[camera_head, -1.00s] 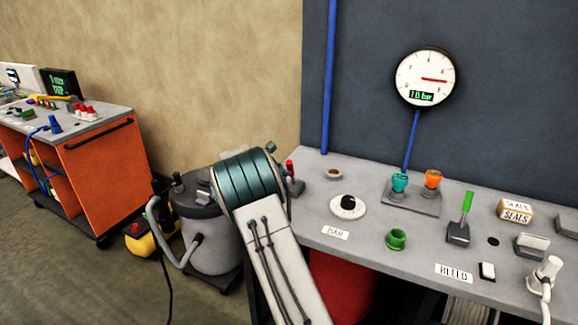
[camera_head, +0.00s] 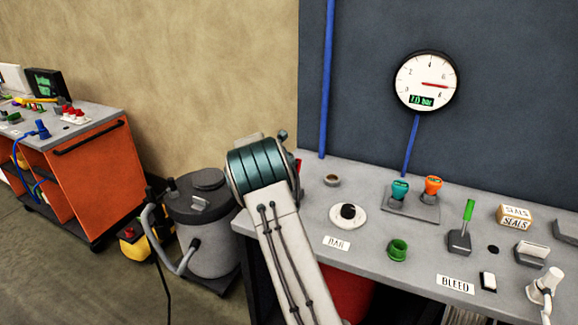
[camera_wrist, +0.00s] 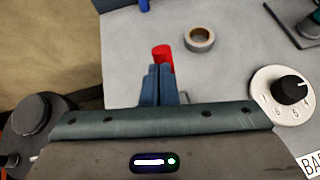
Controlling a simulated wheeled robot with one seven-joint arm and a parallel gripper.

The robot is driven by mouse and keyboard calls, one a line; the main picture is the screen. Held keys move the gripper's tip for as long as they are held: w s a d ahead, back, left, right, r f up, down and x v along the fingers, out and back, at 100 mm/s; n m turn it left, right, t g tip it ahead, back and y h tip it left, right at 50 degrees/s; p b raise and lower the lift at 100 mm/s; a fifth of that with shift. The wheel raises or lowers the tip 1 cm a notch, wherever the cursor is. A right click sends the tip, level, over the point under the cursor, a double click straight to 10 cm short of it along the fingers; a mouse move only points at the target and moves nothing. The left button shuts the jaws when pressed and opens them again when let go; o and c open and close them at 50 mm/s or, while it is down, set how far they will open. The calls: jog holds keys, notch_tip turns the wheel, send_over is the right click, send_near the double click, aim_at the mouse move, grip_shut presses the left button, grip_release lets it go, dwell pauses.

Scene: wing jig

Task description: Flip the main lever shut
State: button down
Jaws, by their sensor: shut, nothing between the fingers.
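A red-handled lever, which I take for the main lever, stands at the bench's back left corner. In the head view only a sliver of its red handle (camera_head: 299,166) shows beside my wrist; its base is hidden. In the wrist view the red handle (camera_wrist: 162,52) shows just beyond my gripper's fingertips (camera_wrist: 159,70). My gripper is shut and empty, its two blue-grey fingers together. The fingers overlap the lower part of the lever, and I cannot tell whether they touch it. In the head view my wrist hides the fingers.
A tape roll (camera_head: 332,180) lies right of the lever, and a white dial (camera_head: 348,216) is nearer the front. A green-handled lever (camera_head: 466,222) stands near the BLEED label (camera_head: 455,284). A grey vacuum (camera_head: 208,225) stands left of the bench (camera_head: 420,265). A gauge (camera_head: 426,81) hangs behind.

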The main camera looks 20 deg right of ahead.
jog(key=shift+w+d+f, duration=0.1)
jog(key=shift+w+d, duration=0.45)
jog(key=shift+d, duration=0.2)
jog(key=shift+d, duration=0.3)
jog(key=shift+a+r, duration=0.1)
jog(key=shift+r, duration=0.1)
jog(key=shift+s+a+r, duration=0.2)
jog(key=shift+a, duration=0.15)
jog(key=s+a+r, duration=0.2)
jog(key=a+r, duration=0.3)
jog(key=r, duration=0.6)
jog(key=shift+a+b, duration=0.25)
jog(key=shift+b, duration=0.15)
